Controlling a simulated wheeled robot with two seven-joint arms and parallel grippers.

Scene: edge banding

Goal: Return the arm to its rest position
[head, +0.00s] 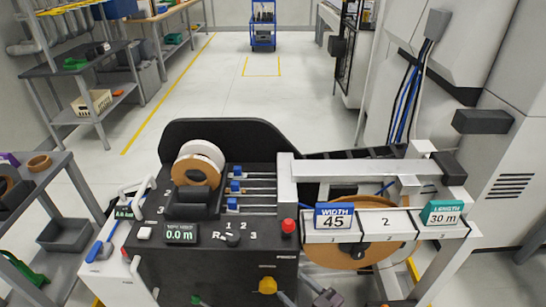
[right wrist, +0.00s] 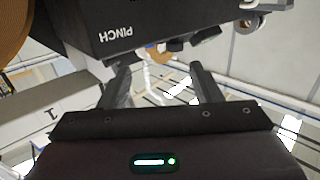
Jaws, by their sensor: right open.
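My right gripper (head: 325,297) shows small at the bottom edge of the head view, low in front of the edge banding machine (head: 215,262). In the right wrist view its two dark fingers (right wrist: 161,78) are spread apart with nothing between them. The underside of a black machine block marked PINCH (right wrist: 130,30) is just beyond the fingers. I cannot tell if they touch it. My left gripper does not show in the head view.
The machine carries white and brown rolls (head: 198,165), a red button (head: 289,227), a yellow knob (head: 267,285), and a WIDTH 45 sign (head: 333,216). A large brown roll (head: 350,254) sits under the rail. A shelf cart (head: 60,190) stands left.

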